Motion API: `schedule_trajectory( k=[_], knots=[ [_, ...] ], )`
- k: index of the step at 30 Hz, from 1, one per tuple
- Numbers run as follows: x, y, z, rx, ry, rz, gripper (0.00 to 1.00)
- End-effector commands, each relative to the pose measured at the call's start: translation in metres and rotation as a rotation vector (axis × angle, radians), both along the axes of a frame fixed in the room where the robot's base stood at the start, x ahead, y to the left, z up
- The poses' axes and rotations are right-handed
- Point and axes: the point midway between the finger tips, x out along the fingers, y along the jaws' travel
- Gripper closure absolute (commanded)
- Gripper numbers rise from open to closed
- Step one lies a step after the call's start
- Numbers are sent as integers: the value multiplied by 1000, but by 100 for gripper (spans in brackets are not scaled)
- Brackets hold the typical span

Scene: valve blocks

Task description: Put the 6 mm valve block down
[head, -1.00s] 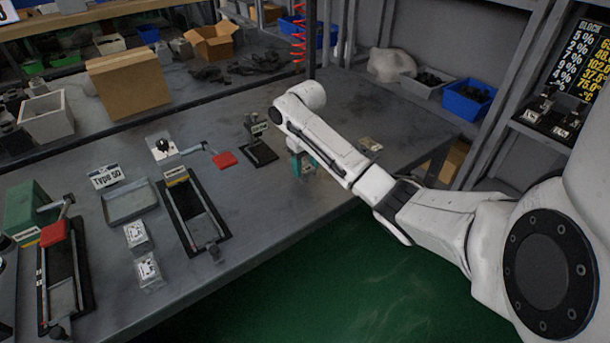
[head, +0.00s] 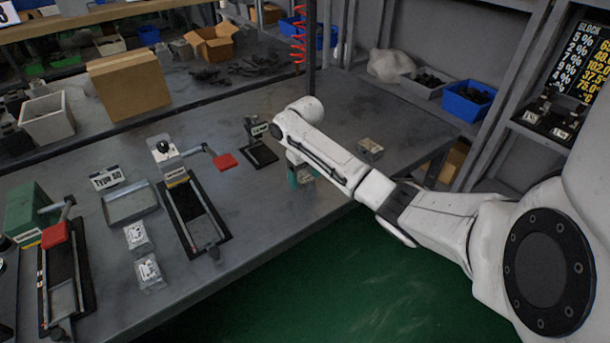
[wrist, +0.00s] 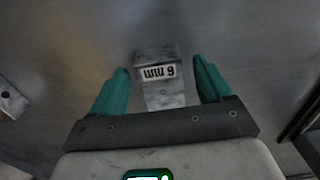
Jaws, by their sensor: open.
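The 6 mm valve block (wrist: 161,80) is a small grey metal block with a white label that reads "6 mm" upside down in the wrist view. It stands on the grey bench top between the two green fingers of my gripper (wrist: 160,68). The fingers are open, with a visible gap on each side of the block. In the head view my gripper (head: 301,178) is low over the front right part of the bench, partly hidden by my arm. The block (head: 308,178) shows only in small part there.
Another small block (head: 370,149) sits on the bench to the right. A black stand (head: 259,142) is behind and left of my gripper. The bench's front edge is close.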

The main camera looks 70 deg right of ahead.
Motion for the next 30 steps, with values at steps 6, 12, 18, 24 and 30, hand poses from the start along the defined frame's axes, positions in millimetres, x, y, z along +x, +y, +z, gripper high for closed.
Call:
schedule_trajectory(
  k=[6, 12, 18, 24, 30],
  knots=[
    [0, 0, 1, -1, -1, 0, 22],
    [1, 0, 20, -1, -4, 0, 22],
    [2, 0, 62, -1, -4, 2, 22],
    [1, 0, 105, -2, -2, 0, 22],
    [0, -1, 121, -1, -1, -1, 22]
  ],
)
